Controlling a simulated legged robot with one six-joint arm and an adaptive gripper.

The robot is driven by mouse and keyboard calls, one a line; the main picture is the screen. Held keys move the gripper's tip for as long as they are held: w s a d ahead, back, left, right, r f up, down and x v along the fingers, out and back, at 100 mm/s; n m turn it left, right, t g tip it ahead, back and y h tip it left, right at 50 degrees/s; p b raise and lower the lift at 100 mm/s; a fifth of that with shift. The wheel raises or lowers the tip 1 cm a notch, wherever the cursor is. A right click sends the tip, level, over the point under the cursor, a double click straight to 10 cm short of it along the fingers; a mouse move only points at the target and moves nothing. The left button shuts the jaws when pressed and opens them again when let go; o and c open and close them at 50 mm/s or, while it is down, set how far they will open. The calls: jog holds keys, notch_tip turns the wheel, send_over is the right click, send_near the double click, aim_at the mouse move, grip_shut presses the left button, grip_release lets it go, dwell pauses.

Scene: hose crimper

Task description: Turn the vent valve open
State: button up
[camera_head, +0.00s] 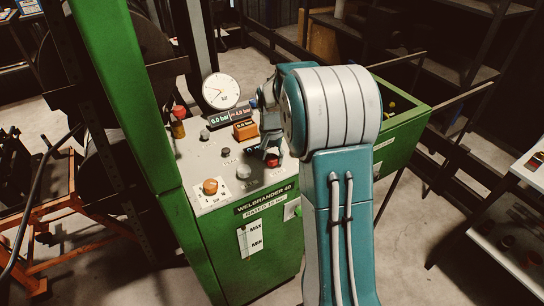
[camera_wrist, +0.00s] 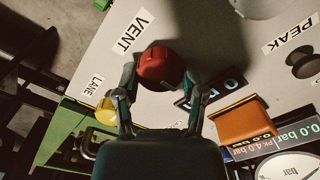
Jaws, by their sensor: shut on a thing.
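The vent valve is a round red knob (camera_wrist: 160,66) beside the printed word VENT on the grey panel in the wrist view. My gripper (camera_wrist: 161,82) is shut on it, with one finger on each side of the knob. In the head view my gripper (camera_head: 268,147) reaches down to the panel, and part of the red knob (camera_head: 273,160) shows beneath it. My arm hides the panel's right side there. Whether the valve is open or closed cannot be told from the knob.
The sloping panel (camera_head: 207,152) sits on a green cabinet. It carries a dial gauge (camera_head: 221,91), an orange box (camera_head: 245,130), an orange knob (camera_head: 210,187) and a grey knob (camera_head: 243,171). A green post (camera_head: 125,95) rises left of the panel. A green bin (camera_head: 405,128) stands behind my arm.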

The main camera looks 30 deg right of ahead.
aim_at(271, 157)
jog(key=shift+s+a+f, duration=0.1)
jog(key=shift+s+f, duration=0.05)
jog(key=shift+f, duration=0.05)
jog(key=o, duration=1.2)
jog(key=shift+c, duration=0.2)
jog(key=shift+r, duration=0.1)
jog(key=shift+r, duration=0.55)
notch_tip(271, 157, up, 11)
jog(key=shift+w, duration=0.2)
jog(key=shift+f, duration=0.1)
